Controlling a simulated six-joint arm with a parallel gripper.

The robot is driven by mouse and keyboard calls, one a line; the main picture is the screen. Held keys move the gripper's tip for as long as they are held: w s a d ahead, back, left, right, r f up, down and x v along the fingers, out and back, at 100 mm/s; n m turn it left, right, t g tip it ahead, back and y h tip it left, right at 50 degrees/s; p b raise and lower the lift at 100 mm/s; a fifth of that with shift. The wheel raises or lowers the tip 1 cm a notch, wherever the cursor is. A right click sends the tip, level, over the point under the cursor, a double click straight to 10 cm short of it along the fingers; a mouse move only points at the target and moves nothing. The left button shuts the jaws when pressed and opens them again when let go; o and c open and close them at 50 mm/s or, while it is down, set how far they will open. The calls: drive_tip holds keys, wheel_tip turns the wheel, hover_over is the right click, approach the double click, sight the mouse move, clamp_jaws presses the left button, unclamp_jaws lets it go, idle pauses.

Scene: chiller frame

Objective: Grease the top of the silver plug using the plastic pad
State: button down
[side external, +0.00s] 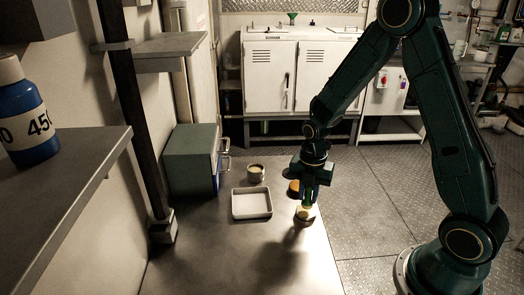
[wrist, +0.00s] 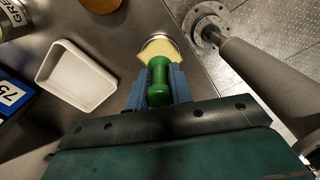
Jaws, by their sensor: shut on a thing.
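My gripper (side external: 308,198) is shut on the green handle (wrist: 158,78) of the plastic pad, with a finger on each side of it in the wrist view. The pad's pale yellow face (wrist: 155,49) points away from the gripper. The silver plug (wrist: 160,37) shows as a metal rim just beyond and around the pad. In the side view the plug (side external: 304,222) stands on the table directly below the gripper. The pad is over the plug and looks to touch its top, but the contact itself is hidden. Most of the plug's top is covered.
A grease tin (side external: 255,173), labelled in the wrist view (wrist: 14,18), stands at the back. A white tray (side external: 252,216) lies left of the plug. An orange-brown round thing (side external: 294,187) sits behind it. A grey-green cabinet (side external: 190,160) stands left. The front table surface is clear.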

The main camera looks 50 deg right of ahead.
drive_tip(key=shift+r, duration=2.65)
drive_tip(key=shift+w, duration=0.15)
